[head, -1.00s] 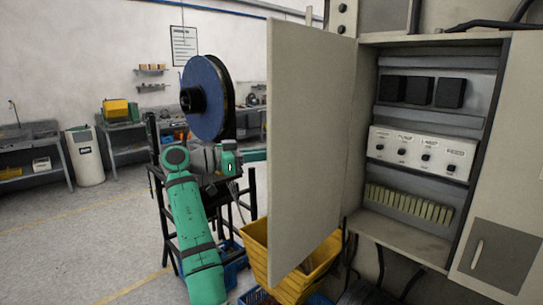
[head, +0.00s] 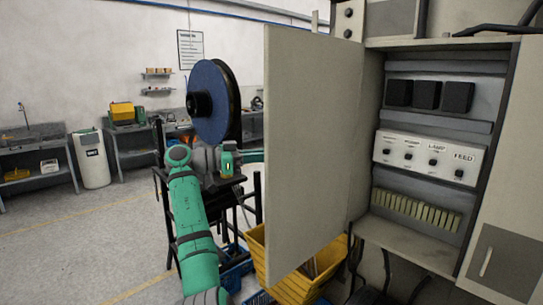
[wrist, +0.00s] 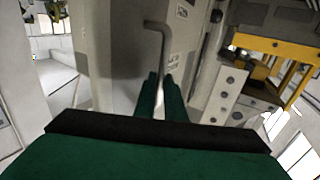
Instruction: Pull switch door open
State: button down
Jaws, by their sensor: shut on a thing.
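The switch door (head: 310,150) is a beige panel standing wide open on the left of the switch cabinet (head: 410,232) in the head view. Its hinge side is at the cabinet. Inside show black blocks, a white panel of knobs (head: 425,160) and a row of pale switches. In the wrist view a bent grey handle (wrist: 158,32) runs down to my gripper (wrist: 162,82), whose green fingers are closed around its lower part. In the head view my green arm reaches behind the door, so the fingers and handle are hidden there.
A large blue reel (head: 213,102) on a black stand is close behind my arm. A yellow bin (head: 290,282) sits below the door, with blue crates near it. A second cabinet door (head: 505,180) stands at the right. Open floor lies at the left.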

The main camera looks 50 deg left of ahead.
jog(key=c, duration=1.8)
grip_release()
jog(key=shift+w+d+f, duration=0.15)
jog(key=shift+w+f, duration=0.3)
jog(key=shift+w, duration=0.05)
jog(key=shift+s+r, duration=0.2)
jog(key=shift+s, duration=0.05)
jog(key=v, duration=1.1)
jog(key=shift+w, duration=0.1)
jog(key=shift+w, duration=0.15)
